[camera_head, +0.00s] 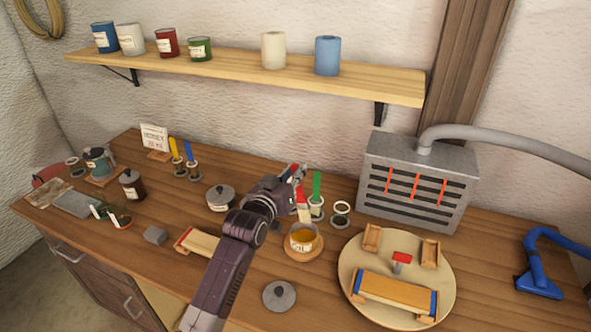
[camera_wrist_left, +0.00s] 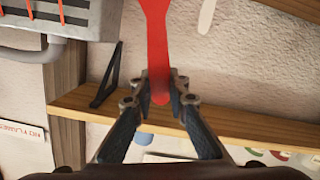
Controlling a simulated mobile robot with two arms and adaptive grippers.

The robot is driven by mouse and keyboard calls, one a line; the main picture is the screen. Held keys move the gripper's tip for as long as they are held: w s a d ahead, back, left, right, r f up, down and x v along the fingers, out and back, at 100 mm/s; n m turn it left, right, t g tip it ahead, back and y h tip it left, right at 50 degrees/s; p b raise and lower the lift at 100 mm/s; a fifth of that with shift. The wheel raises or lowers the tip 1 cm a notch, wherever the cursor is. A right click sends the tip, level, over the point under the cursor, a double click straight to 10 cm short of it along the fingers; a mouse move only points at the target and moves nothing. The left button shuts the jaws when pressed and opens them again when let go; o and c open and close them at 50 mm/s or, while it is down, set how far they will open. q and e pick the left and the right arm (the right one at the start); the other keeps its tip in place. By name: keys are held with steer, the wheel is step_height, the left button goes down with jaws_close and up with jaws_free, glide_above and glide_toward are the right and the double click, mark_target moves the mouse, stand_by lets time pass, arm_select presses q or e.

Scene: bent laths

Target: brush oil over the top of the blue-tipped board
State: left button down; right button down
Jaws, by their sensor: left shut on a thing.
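The blue-tipped board (camera_head: 396,292) is a wooden lath with blue ends, lying on wooden supports at the front of a round pale platter (camera_head: 366,253). My left gripper (camera_head: 300,178) is shut on a red-handled brush (camera_head: 304,206). The red handle (camera_wrist_left: 158,45) also shows between the fingers (camera_wrist_left: 160,88) in the left wrist view. The brush hangs bristles down, close above or behind an open pot of amber oil (camera_head: 303,239); I cannot tell if the bristles are wet. The pot stands on a wooden coaster. My right gripper is out of view.
A green brush (camera_head: 317,186) stands in a holder beside the gripper. A grey lid (camera_head: 279,295) lies in front of the pot. A red-tipped board (camera_head: 197,242) lies left of my arm.

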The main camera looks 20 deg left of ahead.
mark_target(300, 194)
arm_select(q)
step_height(300, 194, down, 4)
steer(key=b, duration=0.3)
step_height(300, 194, down, 5)
steer(key=b, duration=0.3)
steer(key=shift+r, duration=0.1)
stand_by(0.3)
steer(key=shift+r, duration=0.1)
